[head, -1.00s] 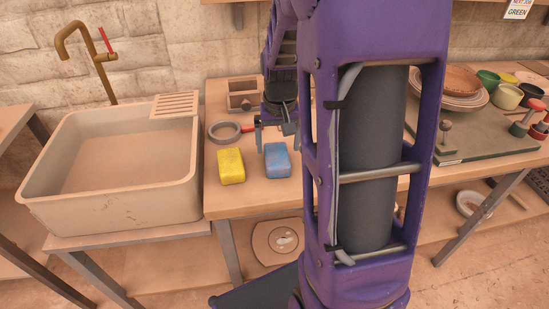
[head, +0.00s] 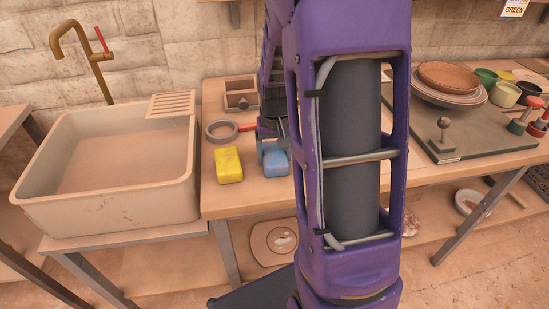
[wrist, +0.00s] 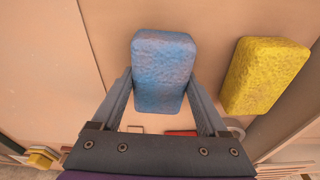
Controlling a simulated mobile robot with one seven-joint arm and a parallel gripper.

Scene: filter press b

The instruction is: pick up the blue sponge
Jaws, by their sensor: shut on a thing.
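The blue sponge (head: 275,163) is on the wooden table near its front edge. In the wrist view the blue sponge (wrist: 162,70) is between the two fingers of my gripper (wrist: 163,95), one finger along each long side. My gripper (head: 269,149) is shut on it. In the head view my arm hides part of the sponge and most of the gripper. I cannot tell whether the sponge is clear of the tabletop.
A yellow sponge (head: 228,164) lies just left of the blue one. Behind are a grey tape roll (head: 222,131), a red item (head: 247,127) and a wooden box (head: 241,93). A large sink (head: 110,170) stands left.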

